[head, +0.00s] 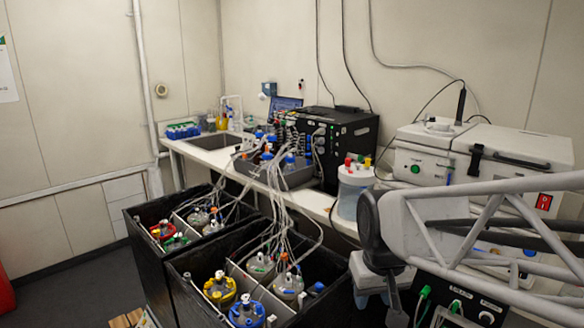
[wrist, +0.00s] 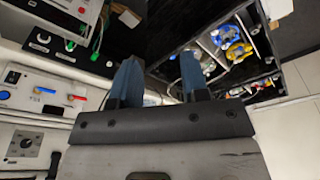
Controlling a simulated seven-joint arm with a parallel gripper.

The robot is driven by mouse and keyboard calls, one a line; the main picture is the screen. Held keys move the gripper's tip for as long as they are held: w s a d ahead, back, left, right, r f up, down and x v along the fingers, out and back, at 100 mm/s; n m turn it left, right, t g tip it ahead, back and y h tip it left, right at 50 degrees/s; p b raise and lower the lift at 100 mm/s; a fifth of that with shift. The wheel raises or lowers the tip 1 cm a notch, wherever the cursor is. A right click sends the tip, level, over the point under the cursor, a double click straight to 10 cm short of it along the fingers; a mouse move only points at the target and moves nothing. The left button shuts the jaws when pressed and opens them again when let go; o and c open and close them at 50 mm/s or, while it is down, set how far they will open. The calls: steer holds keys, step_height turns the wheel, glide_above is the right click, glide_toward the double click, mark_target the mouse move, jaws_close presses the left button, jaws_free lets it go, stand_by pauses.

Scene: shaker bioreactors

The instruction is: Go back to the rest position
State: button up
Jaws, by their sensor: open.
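My gripper (wrist: 162,78) shows in the wrist view with two blue fingers apart and nothing between them. In the head view my gripper (head: 393,302) hangs at the lower right, in front of the bench and just right of the black shaker boxes. It points downward, and its fingertips are partly cut off or hidden there. No object is held.
Black shaker boxes (head: 183,281) hold several bioreactors with coloured caps and many tubes. A bench (head: 212,155) carries a sink, a black control unit (head: 350,150) and a white jar (head: 352,192). White lab devices (head: 430,150) stand behind my arm.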

steer(key=s+d+m, duration=0.1)
steer(key=s+d, duration=0.2)
steer(key=s, duration=0.7)
steer(key=shift+s+d+m, duration=0.25)
steer(key=shift+d+m, duration=0.15)
